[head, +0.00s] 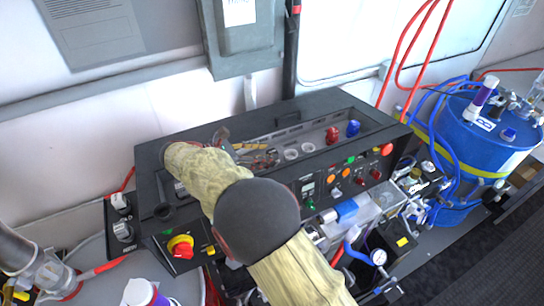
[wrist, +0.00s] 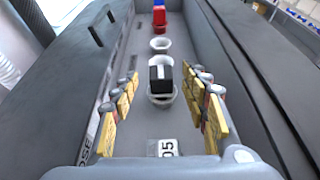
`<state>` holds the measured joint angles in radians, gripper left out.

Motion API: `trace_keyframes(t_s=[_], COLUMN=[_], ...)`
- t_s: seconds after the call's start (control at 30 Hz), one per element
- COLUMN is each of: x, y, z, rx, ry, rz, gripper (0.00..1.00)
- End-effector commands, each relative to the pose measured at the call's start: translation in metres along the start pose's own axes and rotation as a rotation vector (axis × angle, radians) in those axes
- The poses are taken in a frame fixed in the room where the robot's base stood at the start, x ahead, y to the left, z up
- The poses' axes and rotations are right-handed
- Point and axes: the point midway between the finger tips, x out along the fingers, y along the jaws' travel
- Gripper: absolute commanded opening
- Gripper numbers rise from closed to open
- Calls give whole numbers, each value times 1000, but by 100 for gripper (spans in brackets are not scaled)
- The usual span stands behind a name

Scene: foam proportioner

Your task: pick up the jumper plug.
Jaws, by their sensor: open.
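A small black block with a white mark, which looks like the jumper plug (wrist: 160,80), shows in the wrist view at a white round cup in the grey trough. Whether it sits in the cup or above it I cannot tell. My gripper (wrist: 168,92) is open, its yellow-padded fingers apart on the left and right of the picture, with the block in line between them. In the head view my gripper (head: 262,154) reaches into the trough of the black console. I cannot make out the plug there.
More white cups (head: 291,154) stand farther along the trough, then a red part (head: 332,135) and a blue part (head: 353,128). The trough walls (wrist: 222,60) rise close on both sides. Knobs and buttons line the console's front (head: 345,178).

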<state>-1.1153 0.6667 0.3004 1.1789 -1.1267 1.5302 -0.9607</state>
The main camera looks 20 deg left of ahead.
Motion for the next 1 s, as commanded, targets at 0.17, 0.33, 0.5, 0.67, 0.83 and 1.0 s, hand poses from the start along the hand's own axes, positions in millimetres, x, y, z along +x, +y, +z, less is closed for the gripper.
trace_keyframes(t_s=[0.17, 0.33, 0.5, 0.67, 0.83, 1.0], x=[25, 28, 28, 28, 28, 28], y=[-2, -2, -2, -2, -2, -2], z=[1, 0, 0, 0, 0, 0], rx=[-1, 0, 0, 0, 0, 0], ry=[1, 1, 1, 1, 1, 1], rz=[-3, -1, -1, -1, -1, -1], gripper=[45, 45, 40, 31, 22, 12])
